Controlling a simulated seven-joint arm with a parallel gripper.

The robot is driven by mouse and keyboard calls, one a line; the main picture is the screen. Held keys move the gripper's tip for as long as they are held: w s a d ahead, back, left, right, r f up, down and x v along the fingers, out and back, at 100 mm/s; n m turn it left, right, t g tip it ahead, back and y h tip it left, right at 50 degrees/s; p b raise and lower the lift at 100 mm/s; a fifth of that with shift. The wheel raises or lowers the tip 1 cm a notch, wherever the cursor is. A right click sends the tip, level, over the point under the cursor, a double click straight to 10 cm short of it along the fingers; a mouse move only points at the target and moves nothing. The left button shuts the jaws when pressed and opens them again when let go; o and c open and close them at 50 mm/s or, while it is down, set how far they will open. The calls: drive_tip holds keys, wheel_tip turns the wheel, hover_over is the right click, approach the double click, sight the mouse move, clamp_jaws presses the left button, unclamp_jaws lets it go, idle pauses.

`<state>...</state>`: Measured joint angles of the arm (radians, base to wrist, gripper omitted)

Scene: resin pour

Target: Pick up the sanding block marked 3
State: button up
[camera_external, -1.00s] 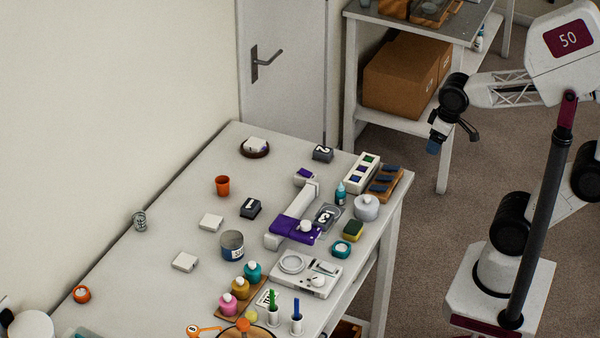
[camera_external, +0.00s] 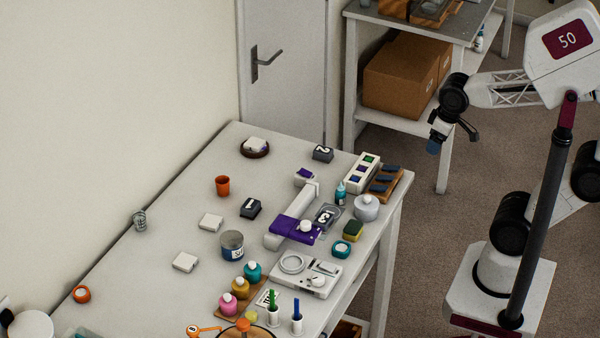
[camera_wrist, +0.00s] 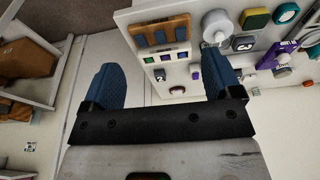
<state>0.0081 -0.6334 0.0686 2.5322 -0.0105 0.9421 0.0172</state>
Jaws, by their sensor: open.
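The sanding block marked 3 (camera_external: 326,216) is a dark grey block with a white number label. It sits on the white table, close right of the purple and white clamp-like device; a clear dish or tray seems to surround it. It also shows at the upper right of the wrist view (camera_wrist: 243,43). Similar dark blocks marked 1 (camera_external: 251,208) and 2 (camera_external: 323,153) stand elsewhere on the table. My gripper (camera_external: 450,138) is off the table's right side, far from the block. In the wrist view its blue-padded fingers (camera_wrist: 160,57) are spread and empty.
Near block 3 are a purple and white device (camera_external: 296,228), a yellow-green sponge (camera_external: 353,230), a teal roll (camera_external: 341,249) and a grey-white jar (camera_external: 366,207). A wooden rack (camera_external: 391,184) lies at the right edge. A shelf with cardboard boxes (camera_external: 400,75) stands behind.

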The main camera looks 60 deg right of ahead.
drive_tip(key=shift+c, duration=0.8)
drive_tip(key=shift+w, duration=0.1)
drive_tip(key=n+g, duration=0.3)
drive_tip(key=n, duration=1.4)
hover_over(322, 219)
drive_tip(key=f, duration=1.3)
drive_tip(key=shift+d+f, duration=0.2)
drive_tip(key=shift+d, duration=0.15)
drive_tip(key=shift+a+f+n, duration=0.3)
drive_tip(key=shift+n, duration=0.1)
